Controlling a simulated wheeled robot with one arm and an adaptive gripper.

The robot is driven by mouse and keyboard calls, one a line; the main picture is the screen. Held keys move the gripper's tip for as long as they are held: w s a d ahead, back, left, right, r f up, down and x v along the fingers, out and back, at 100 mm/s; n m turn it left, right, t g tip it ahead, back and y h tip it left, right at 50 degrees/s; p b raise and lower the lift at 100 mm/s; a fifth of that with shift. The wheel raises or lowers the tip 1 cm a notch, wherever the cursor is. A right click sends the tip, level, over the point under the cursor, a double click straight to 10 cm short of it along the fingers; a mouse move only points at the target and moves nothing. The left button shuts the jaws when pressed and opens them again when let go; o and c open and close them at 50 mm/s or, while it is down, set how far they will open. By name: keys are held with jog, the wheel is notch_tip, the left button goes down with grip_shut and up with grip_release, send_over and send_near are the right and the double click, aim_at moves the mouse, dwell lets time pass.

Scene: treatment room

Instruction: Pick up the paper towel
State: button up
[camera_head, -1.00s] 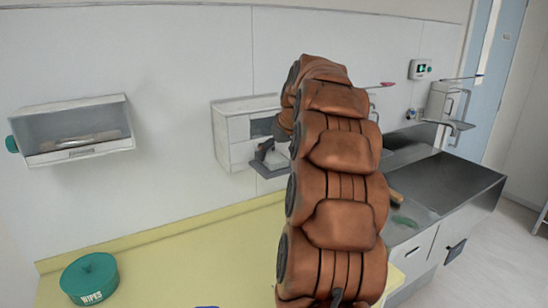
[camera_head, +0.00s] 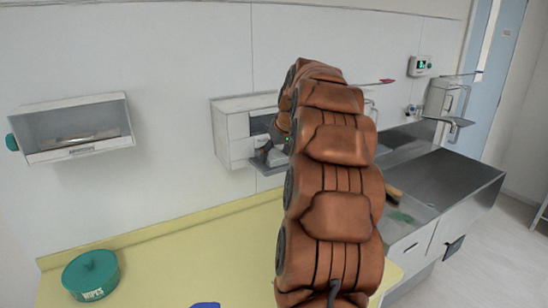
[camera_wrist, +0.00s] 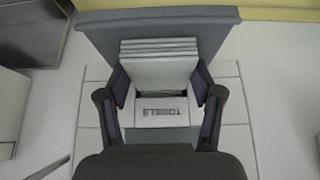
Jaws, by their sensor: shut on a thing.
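A folded stack of white paper towels (camera_wrist: 158,50) stands upright in the middle of the wrist view. A label reading towels (camera_wrist: 160,111) is on a white face below it. My gripper (camera_wrist: 160,80) has one dark finger on each side of the stack and is shut on it. In the head view my gripper (camera_head: 271,150) is at the open front of the white wall dispenser (camera_head: 236,134), above its grey lower tray. My arm hides the dispenser's right part, and the towels are hard to make out there.
A yellow counter (camera_head: 185,245) runs below the dispenser, with a green wipes tub (camera_head: 91,277) at its left and a blue item (camera_head: 205,305) at the front edge. A white wall box (camera_head: 75,128) hangs at left. A steel sink unit (camera_head: 450,185) is at right.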

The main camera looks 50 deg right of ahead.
aim_at(272, 153)
jog(key=shift+r+b, duration=0.75)
jog(key=shift+r, duration=0.75)
jog(key=shift+s+a+r, duration=0.1)
jog(key=shift+s+r, duration=0.05)
jog(key=shift+r, duration=0.1)
jog(key=s+a+r+b, duration=0.1)
jog(key=s+a+b, duration=0.4)
jog(key=s+a, duration=0.5)
jog(key=shift+s+r, duration=0.25)
jog(key=shift+s, duration=0.75)
